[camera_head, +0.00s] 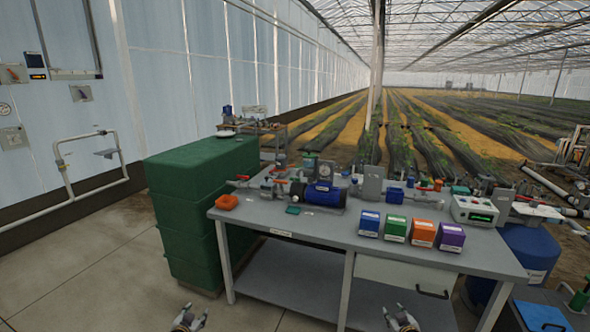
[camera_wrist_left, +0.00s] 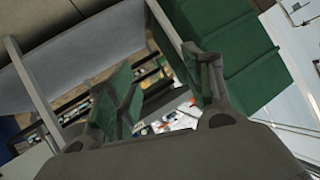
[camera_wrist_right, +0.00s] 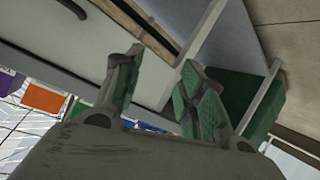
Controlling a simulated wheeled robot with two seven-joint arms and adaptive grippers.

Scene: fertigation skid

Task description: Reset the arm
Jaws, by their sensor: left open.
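My left gripper (camera_head: 193,315) is low at the bottom edge of the head view, in front of the bench and below the green crates. In the left wrist view its two green-padded fingers (camera_wrist_left: 158,68) stand apart with nothing between them. My right gripper (camera_head: 396,315) is also at the bottom edge, in front of the bench's drawer. In the right wrist view its fingers (camera_wrist_right: 160,65) are apart with a clear gap and hold nothing. Both grippers are below the bench top. Most of both arms is out of the head view.
Green stacked crates (camera_head: 204,240) stand left, a blue drum (camera_head: 526,252) right. Floor at left (camera_head: 85,265) is clear.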

